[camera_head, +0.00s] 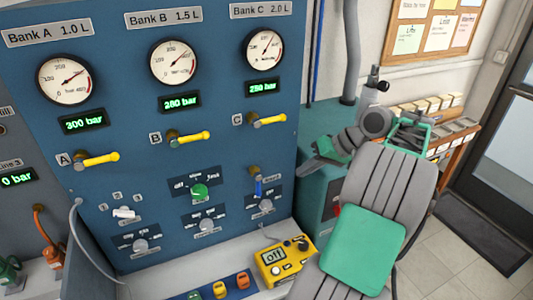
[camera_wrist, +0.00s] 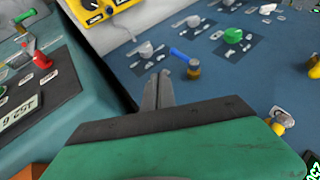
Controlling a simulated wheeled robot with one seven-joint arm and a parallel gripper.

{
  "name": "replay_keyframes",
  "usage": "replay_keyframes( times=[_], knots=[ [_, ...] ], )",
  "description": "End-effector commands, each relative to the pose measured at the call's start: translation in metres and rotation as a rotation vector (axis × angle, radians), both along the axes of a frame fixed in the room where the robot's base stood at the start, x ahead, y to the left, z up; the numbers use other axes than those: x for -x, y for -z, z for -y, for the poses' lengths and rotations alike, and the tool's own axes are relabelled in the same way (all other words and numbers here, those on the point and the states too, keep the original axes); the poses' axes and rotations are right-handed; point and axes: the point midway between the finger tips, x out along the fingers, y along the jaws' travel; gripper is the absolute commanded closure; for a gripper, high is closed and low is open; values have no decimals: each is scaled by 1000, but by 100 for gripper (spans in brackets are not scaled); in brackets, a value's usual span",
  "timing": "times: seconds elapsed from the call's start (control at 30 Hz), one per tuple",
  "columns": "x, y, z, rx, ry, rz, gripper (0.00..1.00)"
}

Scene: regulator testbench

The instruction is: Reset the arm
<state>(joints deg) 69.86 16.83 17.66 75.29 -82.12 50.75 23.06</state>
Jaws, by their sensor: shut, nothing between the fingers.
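My gripper (camera_head: 308,168) is to the right of the blue panel (camera_head: 225,140) in the head view, at the end of my folded grey and green arm. In the wrist view my gripper (camera_wrist: 158,88) shows two grey fingers close together, with nothing between them. A blue-handled valve (camera_head: 259,186) is on the panel's lower right. It also shows in the wrist view (camera_wrist: 183,56), just beyond the fingertips, apart from them in the picture. The green gripper body hides the lower part of the wrist view.
A yellow device reading "off" (camera_head: 283,262) lies on the white ledge (camera_head: 235,262). Yellow levers, gauges and a green knob (camera_head: 199,191) are on the panel. A teal cabinet (camera_wrist: 75,75) with a display and red lever stands beside it. Open floor (camera_head: 465,275) lies at the right.

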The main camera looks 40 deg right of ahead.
Motion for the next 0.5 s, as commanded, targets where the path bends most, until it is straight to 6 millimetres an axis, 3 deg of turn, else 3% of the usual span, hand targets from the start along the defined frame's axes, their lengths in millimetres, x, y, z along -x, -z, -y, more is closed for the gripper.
replay_keyframes(
  times=[0.07,0.17,0.27,0.33,0.43,0.5],
  knots=[
    [-5,-2,-6,7,-7,-3,100],
    [-29,-11,-40,44,-27,-20,100],
    [-59,-20,-109,120,-63,-54,100],
    [-65,-23,-165,190,-90,-76,100],
    [-49,-18,-236,292,-125,-98,100],
    [-25,-10,-274,365,-149,-107,100]
  ],
)
